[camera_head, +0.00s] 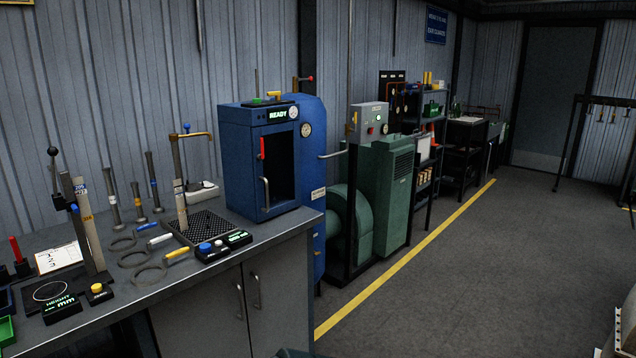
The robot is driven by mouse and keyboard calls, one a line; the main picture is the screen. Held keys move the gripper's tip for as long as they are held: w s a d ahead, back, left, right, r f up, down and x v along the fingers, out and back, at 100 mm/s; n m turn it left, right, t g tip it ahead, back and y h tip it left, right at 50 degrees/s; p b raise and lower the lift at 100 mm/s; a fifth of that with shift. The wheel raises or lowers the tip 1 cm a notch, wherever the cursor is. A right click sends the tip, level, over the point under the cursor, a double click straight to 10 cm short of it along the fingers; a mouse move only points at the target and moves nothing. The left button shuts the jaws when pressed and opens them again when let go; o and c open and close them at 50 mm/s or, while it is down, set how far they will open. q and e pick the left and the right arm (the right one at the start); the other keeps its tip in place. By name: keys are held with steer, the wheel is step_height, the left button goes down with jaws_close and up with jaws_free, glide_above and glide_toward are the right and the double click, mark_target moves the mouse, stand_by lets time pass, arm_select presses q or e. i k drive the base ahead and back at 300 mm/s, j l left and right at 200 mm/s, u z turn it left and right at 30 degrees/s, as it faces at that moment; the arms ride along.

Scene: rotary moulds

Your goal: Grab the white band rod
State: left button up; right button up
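Several slim grey rods stand upright on flared feet toward the back of the workbench. The left one (112,202) has a pale band that looks white. The right, tallest one (154,184) has a blue band. All stand apart from each other, and nothing holds them. Neither of my grippers is in view.
On the workbench (225,262), ring tools with blue (147,227), white (160,241) and yellow (178,253) handles lie before the rods. A press (88,222) stands left, a tap over a grate (205,228) and blue oven (262,155) right. Floor (460,270) is clear.

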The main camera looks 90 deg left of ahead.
mark_target(118, 227)
steer(key=u, duration=3.9)
steer(key=i+j, duration=0.4)
steer(key=j, duration=0.2)
steer(key=z, duration=1.55)
